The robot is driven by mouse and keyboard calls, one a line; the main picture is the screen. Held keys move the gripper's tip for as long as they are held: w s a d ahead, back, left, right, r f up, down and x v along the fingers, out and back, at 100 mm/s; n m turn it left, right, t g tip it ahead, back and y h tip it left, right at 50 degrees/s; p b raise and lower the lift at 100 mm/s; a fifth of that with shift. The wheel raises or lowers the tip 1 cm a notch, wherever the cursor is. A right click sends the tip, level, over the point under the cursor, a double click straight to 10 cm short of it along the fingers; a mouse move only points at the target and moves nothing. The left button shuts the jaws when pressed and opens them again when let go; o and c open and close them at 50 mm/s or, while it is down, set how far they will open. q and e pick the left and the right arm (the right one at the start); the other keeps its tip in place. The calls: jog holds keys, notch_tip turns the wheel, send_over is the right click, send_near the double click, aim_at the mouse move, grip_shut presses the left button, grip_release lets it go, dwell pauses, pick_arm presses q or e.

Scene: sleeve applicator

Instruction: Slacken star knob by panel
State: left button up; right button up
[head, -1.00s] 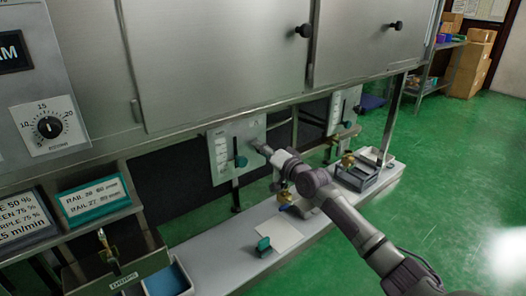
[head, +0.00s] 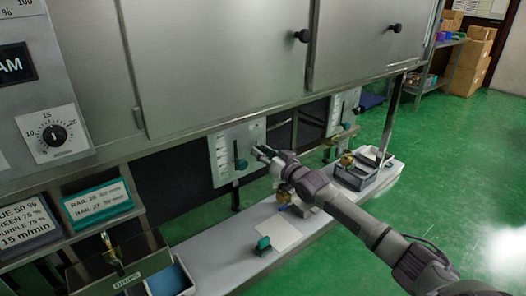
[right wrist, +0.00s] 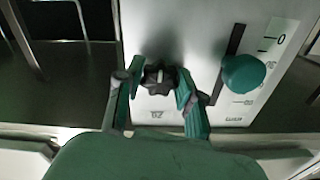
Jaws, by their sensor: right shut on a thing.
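The black star knob (right wrist: 158,79) sits on the pale scale panel (right wrist: 155,30) in the right wrist view. My right gripper (right wrist: 155,84) has a finger on each side of the knob and is shut on it. In the head view my right gripper (head: 261,153) reaches the right edge of the panel (head: 224,150), and the knob is hidden there. A round teal slider knob (right wrist: 243,74) stands in a dark slot to the right of the star knob. It also shows in the head view (head: 241,164). My left gripper is not in view.
A second panel (head: 337,113) stands further right. Steel cabinet doors (head: 220,60) overhang the panels. A pale ledge (head: 225,262) below holds a teal-handled item (head: 263,244), a white sheet (head: 279,234) and a grey tray (head: 357,178). Green floor lies open at right.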

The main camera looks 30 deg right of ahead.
jog(key=shift+f, duration=0.2)
dwell(0.3)
jog(key=o, duration=1.1)
jog(key=shift+r, duration=0.1)
jog(key=shift+o, duration=0.2)
jog(key=shift+s, duration=0.15)
jog(key=s, duration=1.1)
jog(key=shift+s+d, duration=0.35)
jog(key=shift+d, duration=0.1)
